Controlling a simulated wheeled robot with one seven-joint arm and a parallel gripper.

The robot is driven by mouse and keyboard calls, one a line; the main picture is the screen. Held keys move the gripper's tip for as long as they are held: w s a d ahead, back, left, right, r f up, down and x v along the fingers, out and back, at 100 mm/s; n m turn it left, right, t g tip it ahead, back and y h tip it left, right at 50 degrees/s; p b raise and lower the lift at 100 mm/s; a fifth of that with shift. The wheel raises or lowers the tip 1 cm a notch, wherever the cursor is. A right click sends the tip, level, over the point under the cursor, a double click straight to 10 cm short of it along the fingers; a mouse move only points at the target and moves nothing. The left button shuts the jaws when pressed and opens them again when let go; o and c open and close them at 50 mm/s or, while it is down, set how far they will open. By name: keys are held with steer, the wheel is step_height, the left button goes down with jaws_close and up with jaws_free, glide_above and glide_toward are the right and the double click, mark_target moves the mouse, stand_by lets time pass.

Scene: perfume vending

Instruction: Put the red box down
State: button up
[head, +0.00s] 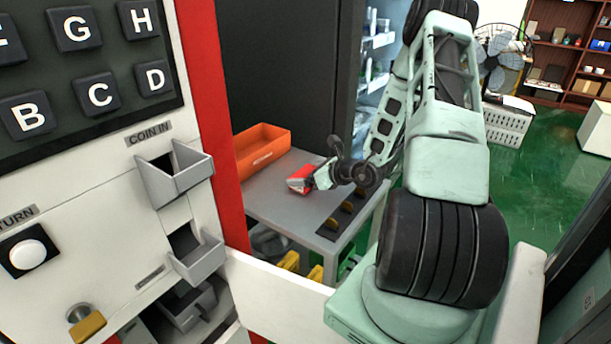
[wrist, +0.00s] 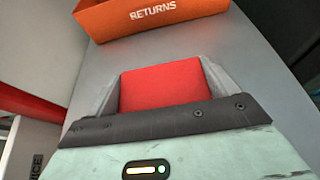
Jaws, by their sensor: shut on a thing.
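The red box (head: 299,178) is held in my gripper (head: 312,178) over the grey table in the head view. In the wrist view the red box (wrist: 165,87) sits between the two grey fingers of my gripper (wrist: 163,92), and its lower part is hidden by the gripper body. The grey table (head: 277,200) lies under it. I cannot tell whether the box touches the table top.
An orange bin (head: 262,149) marked RETURNS stands on the table's far left part; it also shows at the top of the wrist view (wrist: 150,20). A dark strip with several gold pieces (head: 347,207) lies at the table's right edge. The vending machine (head: 110,190) stands at left.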

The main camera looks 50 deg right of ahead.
steer(key=shift+f, duration=0.3)
steer(key=shift+f, duration=0.15)
steer(key=o, duration=0.8)
steer(key=shift+o, duration=0.2)
steer(key=shift+r, duration=0.3)
steer(key=v, duration=1.2)
steer(key=shift+a+f+b, duration=0.1)
steer(key=shift+b, duration=0.2)
steer(key=shift+s, duration=0.1)
